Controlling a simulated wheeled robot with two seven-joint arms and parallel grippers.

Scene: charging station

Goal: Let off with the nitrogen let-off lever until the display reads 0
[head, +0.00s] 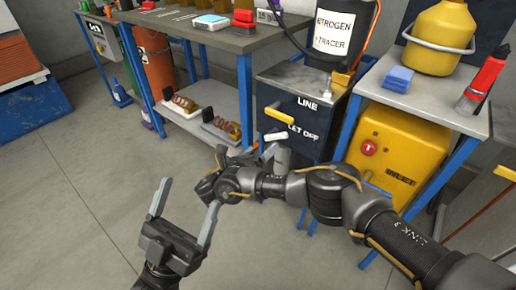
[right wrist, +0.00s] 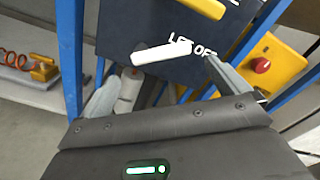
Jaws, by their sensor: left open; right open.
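The white let-off lever (head: 276,137) sticks out of the dark panel (head: 292,95) beside the words LET OFF. It also shows in the right wrist view (right wrist: 160,52), slightly tilted. A yellow lever (head: 280,115) sits above it, near the word LINE. My right gripper (right wrist: 162,68) is open, its fingers spread either side of the white lever in the right wrist view; contact cannot be told. In the head view my right gripper (head: 245,153) is partly hidden by its own wrist. My left gripper (head: 190,192) is open and empty over the floor. No readable display value shows.
A black container (head: 335,32) marked NITROGEN + TRACER stands above the panel. A yellow machine (head: 395,150) with a red knob sits under the right-hand table. A workbench (head: 225,42) with a lower shelf is at left. The floor (head: 80,200) at left is clear.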

